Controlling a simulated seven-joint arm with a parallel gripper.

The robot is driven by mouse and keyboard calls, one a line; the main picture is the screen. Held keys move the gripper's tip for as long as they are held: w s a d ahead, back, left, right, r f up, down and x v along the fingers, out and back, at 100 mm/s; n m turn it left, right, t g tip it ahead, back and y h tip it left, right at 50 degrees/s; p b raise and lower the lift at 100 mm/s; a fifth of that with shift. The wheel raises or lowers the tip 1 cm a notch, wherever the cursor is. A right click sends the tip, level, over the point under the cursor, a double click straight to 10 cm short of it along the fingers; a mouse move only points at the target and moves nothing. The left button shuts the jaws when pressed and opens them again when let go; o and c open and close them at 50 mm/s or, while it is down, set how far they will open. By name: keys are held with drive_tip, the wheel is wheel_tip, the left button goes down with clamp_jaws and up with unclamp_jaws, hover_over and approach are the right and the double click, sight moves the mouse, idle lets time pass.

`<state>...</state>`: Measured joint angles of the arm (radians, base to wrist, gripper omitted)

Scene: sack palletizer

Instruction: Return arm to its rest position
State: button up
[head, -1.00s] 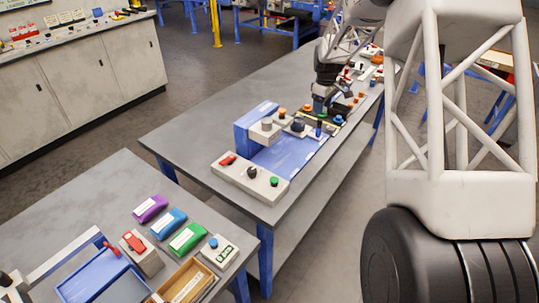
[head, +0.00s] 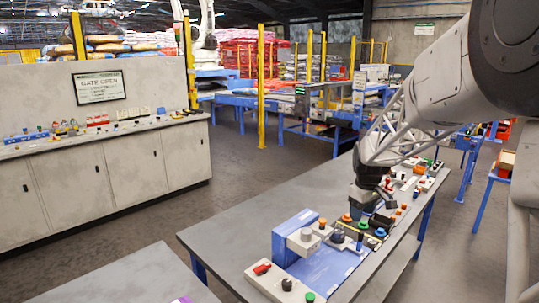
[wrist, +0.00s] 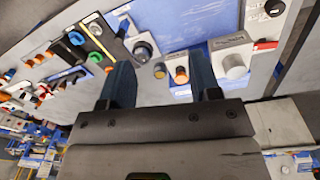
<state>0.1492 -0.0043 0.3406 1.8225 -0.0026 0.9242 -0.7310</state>
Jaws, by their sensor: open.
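My gripper (head: 380,218) is at the end of my arm, low over the long grey workbench (head: 232,236) among small knobs and buttons. In the wrist view my gripper (wrist: 163,80) shows two dark blue fingers spread apart with nothing between them. Beyond the fingers are an orange button (wrist: 181,75), a grey round knob (wrist: 235,66) and a black knob (wrist: 143,50), on or beside a blue panel (wrist: 185,20). In the head view the blue fixture (head: 296,233) stands just in front and left of my gripper. Whether the fingertips touch anything cannot be told.
A control box with a red switch (head: 262,269) sits at the bench's near end. A second grey table (head: 130,280) is at lower left. Grey floor lies between.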

drive_tip(key=s+a+r+m, duration=0.1)
drive_tip(key=s+a+r, duration=0.15)
drive_tip(key=s, duration=0.25)
drive_tip(key=s+a+r+m, duration=0.1)
drive_tip(key=s+r, duration=0.2)
drive_tip(key=s, duration=0.3)
drive_tip(key=s+a+m+t, duration=0.1)
drive_tip(key=s+a+m, duration=0.1)
drive_tip(key=s, duration=1.3)
drive_tip(key=s+a+m+t, duration=0.1)
drive_tip(key=s+a, duration=0.3)
drive_tip(key=s, duration=1.1)
drive_tip(key=shift+a+m, duration=0.35)
drive_tip(key=shift+m, duration=0.55)
